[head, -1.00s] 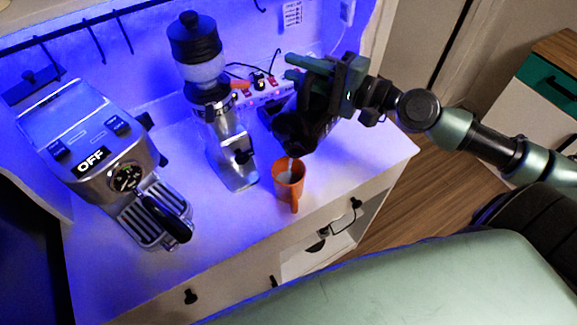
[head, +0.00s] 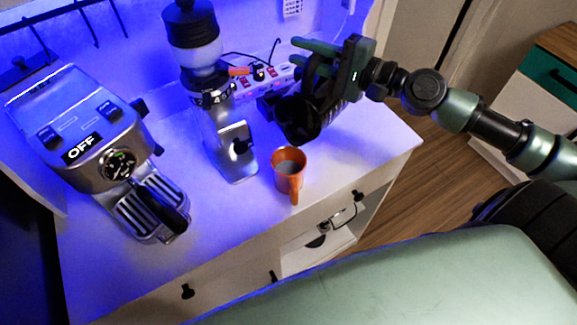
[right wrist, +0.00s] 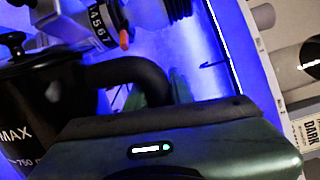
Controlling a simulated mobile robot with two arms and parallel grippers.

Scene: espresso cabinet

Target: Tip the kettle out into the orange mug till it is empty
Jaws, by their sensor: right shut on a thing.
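The black kettle (head: 300,118) is held tilted above and just behind the orange mug (head: 289,181), its open mouth facing down toward the mug. No stream shows between them. The mug stands upright on the counter with greyish liquid inside. My right gripper (head: 308,53) is shut on the kettle's handle. In the right wrist view, the kettle (right wrist: 38,115) shows MAX and 750 markings, and its curved black handle (right wrist: 130,75) runs into my gripper. The kettle's inside is too dark to tell what is left. My left gripper is not in view.
A grinder (head: 230,145) stands left of the mug, and an espresso machine (head: 105,150) reading OFF stands further left. A power strip (head: 265,80) with cables lies behind.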

